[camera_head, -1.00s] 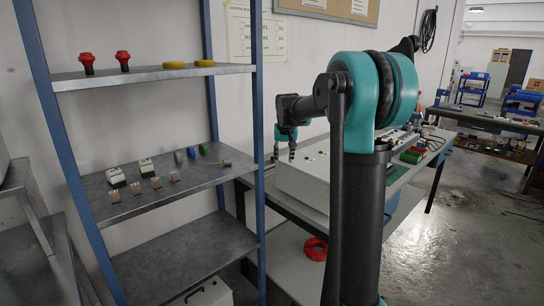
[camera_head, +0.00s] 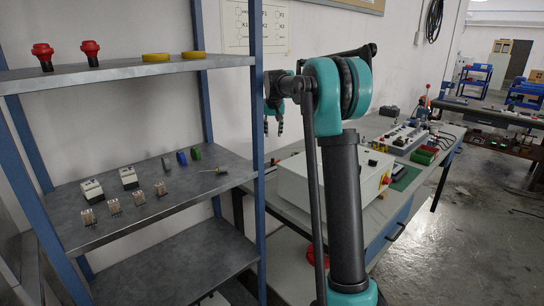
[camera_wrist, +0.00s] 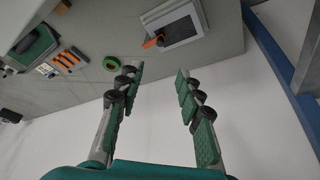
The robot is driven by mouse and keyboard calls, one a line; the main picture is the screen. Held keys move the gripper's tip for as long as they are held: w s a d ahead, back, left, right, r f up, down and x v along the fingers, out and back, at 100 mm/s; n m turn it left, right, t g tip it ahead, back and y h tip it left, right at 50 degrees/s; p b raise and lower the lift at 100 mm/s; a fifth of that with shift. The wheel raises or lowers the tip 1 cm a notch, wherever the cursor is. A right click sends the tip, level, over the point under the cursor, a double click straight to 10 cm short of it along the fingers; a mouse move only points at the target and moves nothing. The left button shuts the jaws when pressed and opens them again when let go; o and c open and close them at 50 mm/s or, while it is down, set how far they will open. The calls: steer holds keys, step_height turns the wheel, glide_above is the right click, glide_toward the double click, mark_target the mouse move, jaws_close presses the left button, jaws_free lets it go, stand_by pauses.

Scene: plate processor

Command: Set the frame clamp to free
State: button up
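My gripper (camera_head: 273,126) hangs open and empty beside the blue shelf post. In the wrist view my gripper (camera_wrist: 158,78) shows its two fingers spread wide with nothing between them. I cannot pick out the frame clamp for sure. A grey machine with small fittings (camera_head: 400,138) stands on the far part of the bench, well away from my gripper. A grey framed block with a dark face and an orange lever (camera_wrist: 172,28) shows beyond the fingers in the wrist view; I cannot tell whether it is the clamp.
A white cabinet (camera_head: 297,180) stands on the bench (camera_head: 262,203) near my arm. A metal shelf (camera_head: 85,208) on the left holds relays and small parts; its blue post (camera_head: 259,150) is close to my gripper. Open floor (camera_head: 470,220) lies right.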

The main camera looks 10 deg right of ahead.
mark_target(273, 159)
steer(key=x, duration=1.6)
steer(key=shift+d+f, duration=0.1)
steer(key=shift+f, duration=0.35)
steer(key=shift+c, duration=0.6)
jaws_close()
